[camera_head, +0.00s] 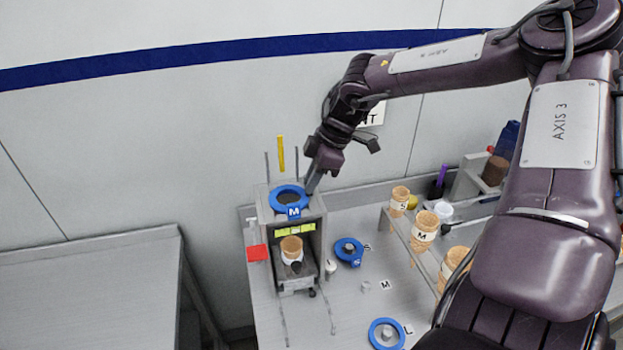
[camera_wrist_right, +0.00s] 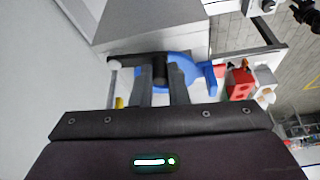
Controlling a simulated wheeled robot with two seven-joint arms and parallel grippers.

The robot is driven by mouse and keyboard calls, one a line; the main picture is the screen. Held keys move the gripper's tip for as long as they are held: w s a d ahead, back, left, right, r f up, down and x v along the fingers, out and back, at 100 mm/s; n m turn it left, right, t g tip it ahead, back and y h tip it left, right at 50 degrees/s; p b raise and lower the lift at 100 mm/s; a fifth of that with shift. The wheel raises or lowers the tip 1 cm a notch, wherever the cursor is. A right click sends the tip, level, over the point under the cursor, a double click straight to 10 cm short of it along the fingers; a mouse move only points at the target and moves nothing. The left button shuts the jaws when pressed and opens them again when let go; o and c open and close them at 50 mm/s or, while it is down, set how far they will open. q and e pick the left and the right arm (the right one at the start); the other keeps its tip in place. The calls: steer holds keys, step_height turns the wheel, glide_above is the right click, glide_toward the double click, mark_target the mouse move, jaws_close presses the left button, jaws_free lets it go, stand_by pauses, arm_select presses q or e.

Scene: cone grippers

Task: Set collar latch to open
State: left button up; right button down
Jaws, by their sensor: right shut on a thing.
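A blue ring collar (camera_head: 274,203) marked M sits on top of a grey press-like box (camera_head: 314,208). My right gripper (camera_head: 312,187) reaches down to the right edge of the collar. In the right wrist view, its two fingers (camera_wrist_right: 161,88) are shut on a dark knob or lever, which I take as the collar latch (camera_wrist_right: 159,66), in front of the blue collar (camera_wrist_right: 186,74). The fingers partly hide the latch, and its exact setting cannot be told. My left gripper is not in view.
A cone-shaped cup (camera_head: 291,247) stands inside the box. A red tag (camera_head: 257,253) is at its left side. Two other blue collars (camera_head: 349,252) lie on the bench. A rack with several cones (camera_head: 424,226) stands to the right. An empty table (camera_head: 90,285) is at left.

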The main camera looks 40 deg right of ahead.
steer(key=n+b, duration=0.1)
steer(key=d+n+g+b, duration=0.1)
steer(key=n, duration=0.1)
steer(key=shift+s+d+f+y, duration=0.1)
steer(key=shift+s+d+y, duration=0.1)
steer(key=shift+y, duration=0.1)
steer(key=n, duration=0.1)
steer(key=d+n+g, duration=0.1)
steer(key=shift+s+n+b, duration=0.1)
steer(key=shift+n+b, duration=0.2)
steer(key=shift+n, duration=0.1)
steer(key=shift+w+d+n+g, duration=0.15)
steer(key=shift+d+n+g, duration=0.4)
steer(key=shift+n, duration=0.75)
steer(key=shift+w+d+n+g, duration=0.2)
steer(key=shift+d+n+g, duration=0.35)
steer(key=shift+n, duration=0.75)
steer(key=shift+w+d+n+g, duration=0.15)
steer(key=shift+d+n+g, duration=0.35)
steer(key=shift+n, duration=0.8)
steer(key=shift+d, duration=0.15)
steer(key=c, duration=1.4)
jaws_free()
steer(key=shift+r, duration=0.25)
